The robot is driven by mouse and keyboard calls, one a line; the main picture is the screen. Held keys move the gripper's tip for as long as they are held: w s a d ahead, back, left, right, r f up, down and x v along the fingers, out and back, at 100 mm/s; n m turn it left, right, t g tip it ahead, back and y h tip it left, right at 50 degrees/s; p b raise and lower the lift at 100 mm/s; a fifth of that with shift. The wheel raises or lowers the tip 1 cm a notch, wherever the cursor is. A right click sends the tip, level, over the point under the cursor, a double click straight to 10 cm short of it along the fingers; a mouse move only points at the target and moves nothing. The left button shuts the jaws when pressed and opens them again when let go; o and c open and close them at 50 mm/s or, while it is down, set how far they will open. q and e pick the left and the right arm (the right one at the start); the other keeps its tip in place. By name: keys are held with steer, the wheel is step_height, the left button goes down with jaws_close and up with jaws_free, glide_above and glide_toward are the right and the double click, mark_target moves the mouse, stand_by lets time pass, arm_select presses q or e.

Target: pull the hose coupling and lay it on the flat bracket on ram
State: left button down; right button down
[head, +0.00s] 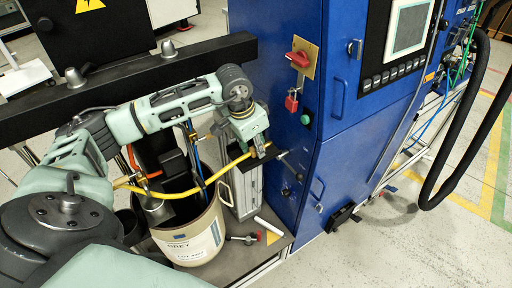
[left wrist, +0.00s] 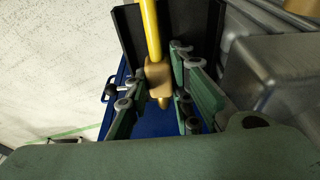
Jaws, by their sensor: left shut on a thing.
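My left gripper (head: 257,148) is shut on the hose coupling, above the flat bracket (head: 250,163), a small dark plate on top of the ram (head: 247,190). In the left wrist view the tan hose coupling (left wrist: 158,76) sits at the end of the yellow hose, between the fingers of the left gripper (left wrist: 155,105). A dark plate (left wrist: 131,40) shows behind it there. I cannot tell whether the coupling touches the bracket. The yellow hose (head: 190,193) runs left from the gripper, over the drum (head: 193,238). My right gripper is out of view.
A blue cabinet (head: 318,170) with a red switch (head: 298,59) stands close to the right of the gripper. A black beam (head: 130,82) crosses behind my arm.

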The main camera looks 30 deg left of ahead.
mark_target(252, 150)
arm_select(q)
steer(key=shift+s+d+f, duration=0.15)
steer(key=shift+s+f, duration=0.25)
steer(key=shift+f, duration=0.15)
steer(key=c, duration=1.6)
jaws_free()
steer(key=shift+o, duration=0.7)
steer(key=shift+w+f, duration=0.15)
steer(key=shift+w, duration=0.05)
steer(key=shift+a+p+v, duration=0.2)
steer(key=shift+p+v, duration=0.25)
steer(key=shift+v, duration=0.65)
steer(key=shift+w+d+p+v, duration=0.1)
steer(key=shift+p+v, duration=0.4)
steer(key=shift+v, duration=0.75)
steer(key=shift+w+d+p+v, duration=0.1)
steer(key=shift+p+v, duration=0.35)
steer(key=shift+v, duration=0.85)
steer(key=shift+p+v, duration=0.55)
steer(key=shift+v, duration=1)
